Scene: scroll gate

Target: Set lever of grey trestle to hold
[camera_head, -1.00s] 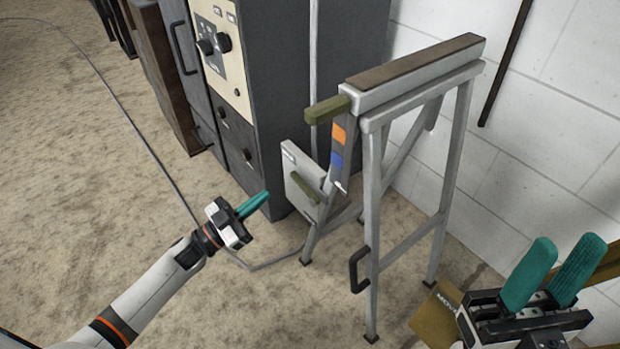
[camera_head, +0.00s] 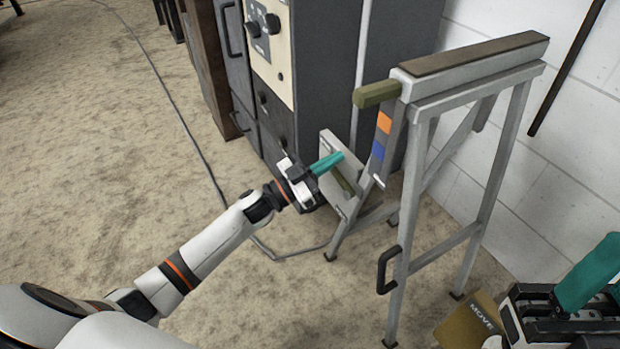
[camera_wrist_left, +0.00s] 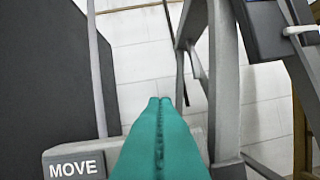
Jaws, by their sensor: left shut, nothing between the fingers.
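The grey trestle (camera_head: 420,170) stands right of centre. A pale plate (camera_head: 331,146) is fixed low on its left side, with an olive lever (camera_head: 341,181) on it. In the left wrist view the plate (camera_wrist_left: 50,165) carries the label MOVE; the lever cannot be made out there. My left gripper (camera_head: 341,157) is shut and empty, its tips overlapping the plate just above the lever in the head view. I cannot tell whether they touch. The shut fingers also show in the left wrist view (camera_wrist_left: 160,100). My right gripper (camera_head: 590,275) is at the lower right, partly cut off.
A second olive bar (camera_head: 376,94) sticks out at the trestle's top. A leg bears orange (camera_head: 384,123) and blue (camera_head: 378,150) patches. A dark cabinet (camera_head: 320,60) stands close behind the plate. A black handle (camera_head: 382,270) is on the front leg. The floor (camera_head: 120,190) at left is clear.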

